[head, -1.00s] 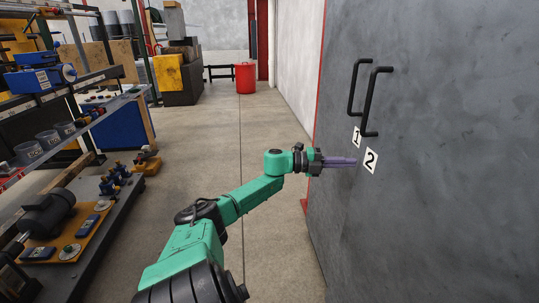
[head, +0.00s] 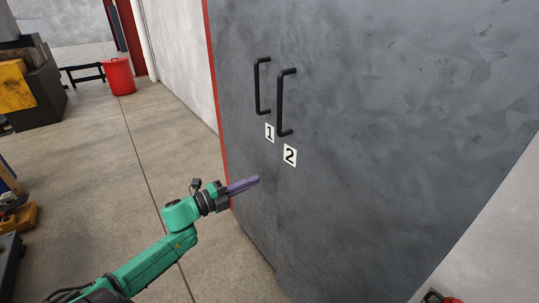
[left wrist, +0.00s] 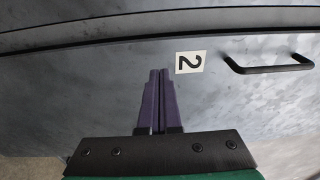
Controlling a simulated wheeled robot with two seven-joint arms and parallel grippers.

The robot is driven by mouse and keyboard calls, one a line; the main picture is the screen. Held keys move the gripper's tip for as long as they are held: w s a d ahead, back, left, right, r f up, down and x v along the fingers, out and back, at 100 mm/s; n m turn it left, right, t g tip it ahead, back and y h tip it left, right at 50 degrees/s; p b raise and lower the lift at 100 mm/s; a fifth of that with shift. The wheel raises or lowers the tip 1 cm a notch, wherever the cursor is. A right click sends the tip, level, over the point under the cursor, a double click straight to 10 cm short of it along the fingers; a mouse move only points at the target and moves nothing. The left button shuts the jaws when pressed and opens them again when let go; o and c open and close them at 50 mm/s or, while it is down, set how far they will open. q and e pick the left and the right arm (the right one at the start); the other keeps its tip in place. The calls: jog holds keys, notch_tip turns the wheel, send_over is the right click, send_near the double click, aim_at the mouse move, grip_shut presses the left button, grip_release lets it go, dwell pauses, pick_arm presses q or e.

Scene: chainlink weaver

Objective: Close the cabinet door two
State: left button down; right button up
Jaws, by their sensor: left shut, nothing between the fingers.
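The grey cabinet door two (head: 390,130) carries a white "2" label (head: 290,154) and a black bar handle (head: 287,102). Door one (head: 240,60), with a "1" label (head: 269,132) and its own handle (head: 262,86), is to its left. My left gripper (head: 257,180) is shut and empty, below and left of the labels. In the left wrist view its fingers (left wrist: 160,72) point at door two, beside the "2" label (left wrist: 190,62). Contact is unclear. My right gripper is out of view.
A red edge (head: 216,90) runs along the cabinet's left side. A red bin (head: 120,76) and a black bench (head: 84,74) stand far back left. The concrete floor (head: 120,160) left of the cabinet is clear. A pale wall (head: 500,220) is at right.

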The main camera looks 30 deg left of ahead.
pick_arm(q)
jog(key=s+r+n+y+p, duration=0.1)
jog(key=s+r+y+p, duration=0.1)
jog(key=s, duration=0.4)
send_near(285, 166)
jog(key=shift+t+y, duration=0.3)
jog(key=x, duration=0.6)
jog(key=shift+w+d+f, duration=0.15)
jog(key=shift+d+f, duration=0.05)
jog(key=shift+d, duration=0.05)
jog(key=shift+w+d, duration=0.1)
jog(key=shift+w, duration=0.1)
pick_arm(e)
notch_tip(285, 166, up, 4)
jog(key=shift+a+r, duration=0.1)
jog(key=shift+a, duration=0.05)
